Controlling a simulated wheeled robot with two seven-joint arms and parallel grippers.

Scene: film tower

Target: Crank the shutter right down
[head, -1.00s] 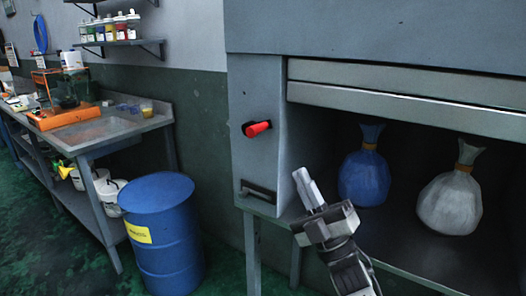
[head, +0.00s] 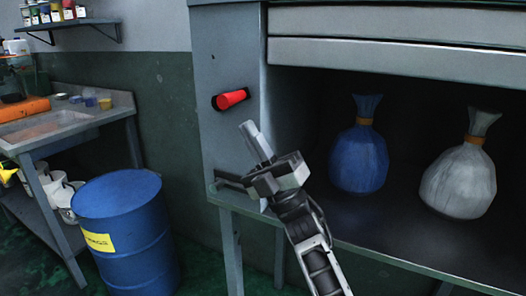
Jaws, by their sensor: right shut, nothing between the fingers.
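The cabinet's shutter (head: 400,58) is partly lowered, and the opening below it is wide. The crank has a red handle (head: 231,98) on a dark arm, on the grey side panel (head: 222,60) left of the opening. My right gripper (head: 255,140) is shut and empty. In the picture it is just below and right of the red handle, apart from it. My left gripper is not in view.
A blue sack (head: 358,160) and a white sack (head: 458,182) stand inside the cabinet. A dark bracket or handle (head: 228,180) is low on the panel. A blue drum (head: 125,230) stands left of the cabinet, beside a workbench (head: 60,128).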

